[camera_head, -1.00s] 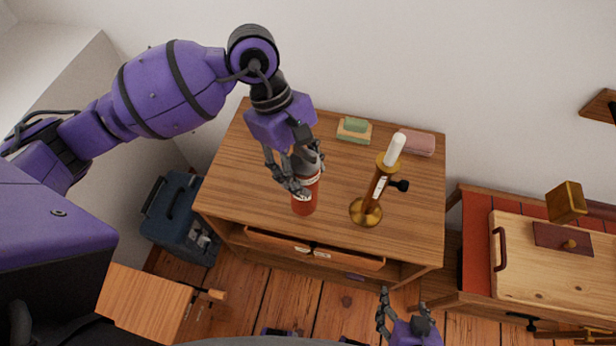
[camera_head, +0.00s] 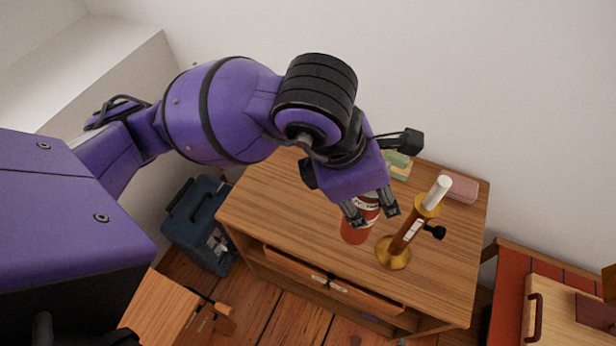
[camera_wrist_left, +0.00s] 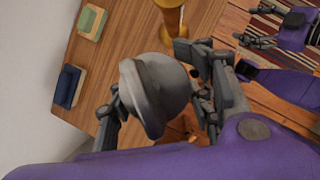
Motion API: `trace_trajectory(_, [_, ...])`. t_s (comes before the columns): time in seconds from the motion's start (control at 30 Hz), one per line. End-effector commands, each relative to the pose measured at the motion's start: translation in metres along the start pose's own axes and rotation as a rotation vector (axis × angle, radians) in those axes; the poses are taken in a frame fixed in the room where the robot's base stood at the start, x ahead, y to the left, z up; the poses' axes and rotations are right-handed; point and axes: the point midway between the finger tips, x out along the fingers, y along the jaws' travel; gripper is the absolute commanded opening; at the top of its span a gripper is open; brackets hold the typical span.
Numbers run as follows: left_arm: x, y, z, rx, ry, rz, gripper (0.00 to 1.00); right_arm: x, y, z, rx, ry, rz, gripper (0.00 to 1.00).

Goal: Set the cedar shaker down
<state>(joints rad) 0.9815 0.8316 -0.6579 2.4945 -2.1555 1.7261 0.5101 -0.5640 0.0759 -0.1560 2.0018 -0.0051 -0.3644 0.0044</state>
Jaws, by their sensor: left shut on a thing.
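The cedar shaker has a red-brown body (camera_head: 354,231) with a pale printed band, and a grey rounded top (camera_wrist_left: 157,90) that fills the middle of the left wrist view. My left gripper (camera_head: 372,213) is shut around its upper part, over the wooden cabinet top (camera_head: 270,190). The shaker looks slightly tilted in the head view. Its base is low over the wood just left of the candlestick; I cannot tell whether it touches. My right gripper (camera_wrist_left: 268,28) shows at the top right of the left wrist view, with its fingers apart and empty.
A brass candlestick (camera_head: 408,237) with a white candle stands close right of the shaker. A green-and-yellow block (camera_head: 398,165) and a pink block (camera_head: 459,188) lie at the back. A dark blue block (camera_wrist_left: 68,87) lies near an edge. The cabinet's front left is clear.

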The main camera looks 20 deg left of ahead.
Motion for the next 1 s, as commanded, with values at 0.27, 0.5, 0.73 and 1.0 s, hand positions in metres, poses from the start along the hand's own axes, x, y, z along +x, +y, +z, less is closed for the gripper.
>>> trace_trajectory(0.27, [0.022, 0.055, -0.050, -0.006, 0.006, 0.000, 0.01, -0.001, 0.000, 0.002, 0.001, -0.005, 0.000, 0.67])
trace_trajectory(0.5, [0.048, 0.077, -0.075, 0.000, 0.001, 0.000, 0.01, -0.004, 0.002, 0.011, 0.002, -0.021, 0.003, 0.67])
trace_trajectory(0.73, [0.058, 0.085, -0.085, 0.000, 0.003, -0.001, 0.01, -0.006, 0.002, 0.012, 0.002, -0.024, 0.004, 0.67])
trace_trajectory(1.0, [0.087, 0.085, -0.098, 0.002, 0.000, -0.001, 0.01, -0.004, 0.002, 0.007, -0.001, -0.014, 0.002, 0.67])
